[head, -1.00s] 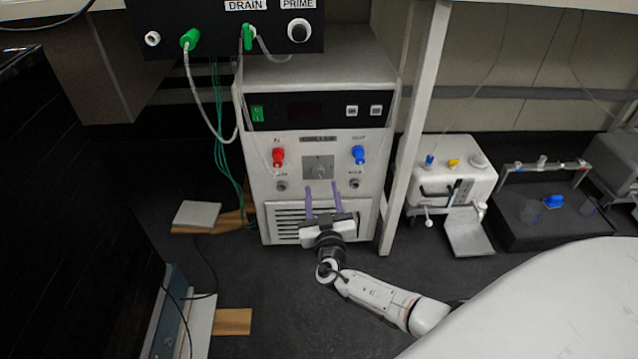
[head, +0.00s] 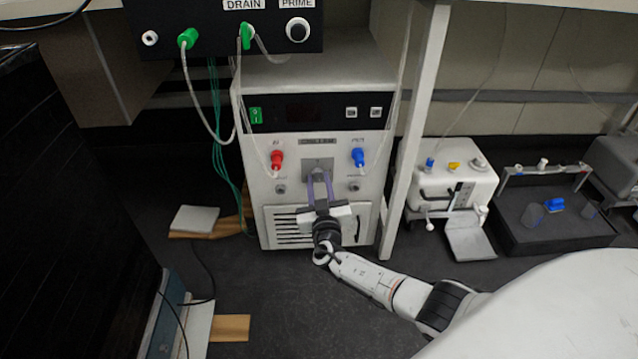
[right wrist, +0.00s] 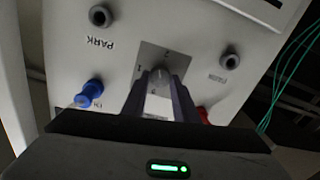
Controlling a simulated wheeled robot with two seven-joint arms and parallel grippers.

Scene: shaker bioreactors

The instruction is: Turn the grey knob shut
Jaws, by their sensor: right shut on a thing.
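The grey knob (right wrist: 160,82) sits on a square grey plate (right wrist: 150,58) on the front of the white chiller box (head: 255,190). In the head view my right gripper (head: 319,176) reaches up to the plate (head: 318,162) and its purple fingers cover most of the knob. In the right wrist view the two fingers (right wrist: 161,92) lie on either side of the knob and are shut on it. Small marks show on the plate around the knob, but its exact setting is too small to tell. My left gripper is in neither view.
A red connector (head: 277,160) and a blue connector (head: 358,157) flank the plate, with thin tubes hanging nearby. A white table leg (head: 412,140) stands right of the box. A white device (head: 450,180) and a dark tray (head: 515,230) lie farther right.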

